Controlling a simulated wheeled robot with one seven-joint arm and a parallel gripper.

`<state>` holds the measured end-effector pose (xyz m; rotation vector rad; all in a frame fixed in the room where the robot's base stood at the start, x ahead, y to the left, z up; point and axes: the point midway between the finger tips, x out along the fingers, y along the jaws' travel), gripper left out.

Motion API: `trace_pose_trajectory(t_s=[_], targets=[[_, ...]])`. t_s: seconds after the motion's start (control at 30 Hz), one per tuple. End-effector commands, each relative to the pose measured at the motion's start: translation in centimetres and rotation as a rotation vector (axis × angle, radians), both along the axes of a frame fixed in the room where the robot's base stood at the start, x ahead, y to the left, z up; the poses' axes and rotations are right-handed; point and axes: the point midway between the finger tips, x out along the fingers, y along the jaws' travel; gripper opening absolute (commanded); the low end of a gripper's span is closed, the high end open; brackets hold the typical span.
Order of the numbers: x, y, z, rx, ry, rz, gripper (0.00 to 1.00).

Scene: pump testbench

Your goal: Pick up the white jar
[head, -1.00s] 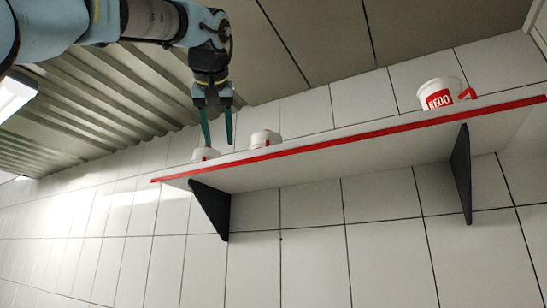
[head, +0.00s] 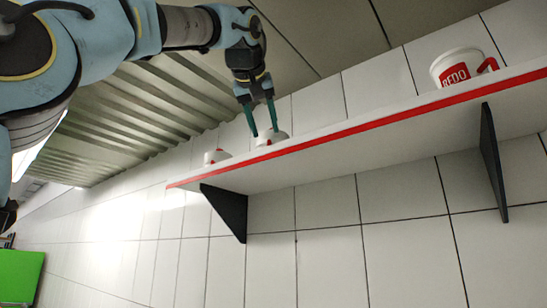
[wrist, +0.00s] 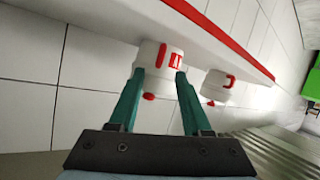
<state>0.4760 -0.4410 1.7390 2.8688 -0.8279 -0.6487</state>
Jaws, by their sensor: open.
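A white jar (head: 271,139) with red marks stands on the wall shelf, its lower part hidden by the shelf's edge. My gripper (head: 265,131) is open above it, pointing down. In the wrist view the same jar (wrist: 160,57) lies between the two green fingertips (wrist: 160,73), with a gap across it. I cannot tell whether either finger touches it. A second, similar white jar (head: 216,157) with a red knob stands further left on the shelf. It also shows to the right of the fingers in the wrist view (wrist: 216,86), outside them.
The white shelf (head: 340,145) has a red front edge and dark brackets. A larger white container with red lettering (head: 457,68) and a red handle stands at its right end. The shelf is clear between it and the jars. A tiled wall stands behind.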

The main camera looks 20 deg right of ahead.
Motion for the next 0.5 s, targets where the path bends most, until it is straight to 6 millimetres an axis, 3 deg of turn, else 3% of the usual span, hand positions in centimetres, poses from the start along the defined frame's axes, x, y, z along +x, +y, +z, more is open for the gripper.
trace_pose_trajectory(t_s=[0.3, 0.5], targets=[[2.9, -2.5, -1.6, 0.003, 0.001, -0.001, 0.48], [3.5, -2.8, -2.2, 0.0, 0.0, 0.0, 0.48]])
